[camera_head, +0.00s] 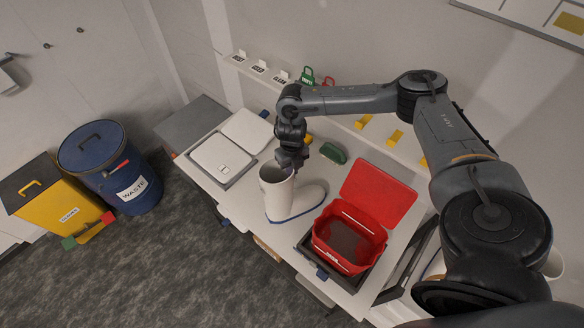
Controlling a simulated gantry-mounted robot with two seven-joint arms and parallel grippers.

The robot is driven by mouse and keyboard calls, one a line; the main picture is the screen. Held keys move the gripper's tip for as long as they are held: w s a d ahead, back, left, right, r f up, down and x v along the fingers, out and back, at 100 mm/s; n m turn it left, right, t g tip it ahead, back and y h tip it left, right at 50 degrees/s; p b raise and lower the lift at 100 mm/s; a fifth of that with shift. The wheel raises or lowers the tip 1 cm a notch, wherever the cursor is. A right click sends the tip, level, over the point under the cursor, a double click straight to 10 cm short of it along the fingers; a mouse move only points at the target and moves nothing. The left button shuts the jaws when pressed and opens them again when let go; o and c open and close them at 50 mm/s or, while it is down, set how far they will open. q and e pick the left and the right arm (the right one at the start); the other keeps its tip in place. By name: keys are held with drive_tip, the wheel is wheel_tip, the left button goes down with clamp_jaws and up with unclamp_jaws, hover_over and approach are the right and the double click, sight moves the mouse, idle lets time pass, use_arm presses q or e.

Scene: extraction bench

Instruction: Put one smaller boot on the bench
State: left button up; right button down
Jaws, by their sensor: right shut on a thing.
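A white boot (279,196) with a blue sole is upright at the front edge of the white bench (238,201), its toe pointing right. My right gripper (290,168) is at the top of the boot shaft and is shut on its rim. I cannot tell whether the sole rests on the bench or hangs just above it. My left gripper is not in view.
An open red box (347,262) stands close right of the boot, its lid (379,194) tilted back. A white case (222,158) lies open to the left. A green object (333,153) lies behind. A blue waste drum (107,165) and yellow bin (50,200) stand on the floor.

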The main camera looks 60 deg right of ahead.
drive_tip(key=c, duration=1.6)
unclamp_jaws()
drive_tip(key=shift+f, duration=0.1)
drive_tip(key=o, duration=0.4)
